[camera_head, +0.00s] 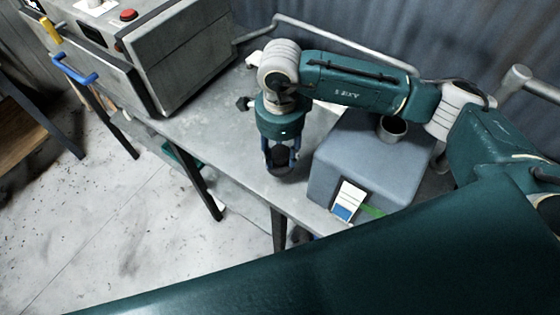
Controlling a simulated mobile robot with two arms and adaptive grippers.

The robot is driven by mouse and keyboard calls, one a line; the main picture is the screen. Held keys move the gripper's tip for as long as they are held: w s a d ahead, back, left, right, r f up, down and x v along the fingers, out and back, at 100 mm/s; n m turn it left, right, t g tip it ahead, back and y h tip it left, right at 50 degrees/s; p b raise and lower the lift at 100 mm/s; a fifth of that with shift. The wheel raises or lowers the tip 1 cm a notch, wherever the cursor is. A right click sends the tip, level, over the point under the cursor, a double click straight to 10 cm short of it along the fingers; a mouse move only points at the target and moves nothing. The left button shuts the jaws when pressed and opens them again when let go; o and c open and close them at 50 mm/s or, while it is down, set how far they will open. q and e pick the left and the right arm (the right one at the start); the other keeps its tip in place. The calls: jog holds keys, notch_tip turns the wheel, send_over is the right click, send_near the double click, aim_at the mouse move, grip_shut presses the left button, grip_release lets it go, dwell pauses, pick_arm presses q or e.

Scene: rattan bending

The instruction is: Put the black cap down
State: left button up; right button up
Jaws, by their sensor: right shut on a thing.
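My right gripper (281,160) points down over the grey metal table (190,137), with its arm coming in from the right. It is shut on the black cap (281,157), a small dark round thing between its blue fingers. The cap is at or just above the table top, left of the grey-blue box; I cannot tell whether it touches the table. The fingers hide part of the cap. My left gripper is not in view.
A grey-blue box (335,160) with a round opening (392,130) on top stands right of the gripper. A large grey machine (180,50) with a blue handle (75,70) is at upper left. The table's front edge is close to the gripper; bare table lies left of it.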

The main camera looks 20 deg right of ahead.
aim_at(280, 167)
jog(key=shift+f, duration=0.9)
notch_tip(280, 167, down, 4)
jog(key=shift+f+p, duration=0.1)
jog(key=shift+p, duration=0.65)
jog(key=shift+f, duration=0.1)
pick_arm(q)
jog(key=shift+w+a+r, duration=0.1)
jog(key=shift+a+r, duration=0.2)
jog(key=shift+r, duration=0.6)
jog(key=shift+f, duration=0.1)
pick_arm(e)
jog(key=shift+f, duration=0.1)
jog(key=shift+f+b, duration=0.1)
jog(key=shift+b, duration=0.2)
jog(key=o, duration=1.2)
jog(key=shift+c, duration=0.2)
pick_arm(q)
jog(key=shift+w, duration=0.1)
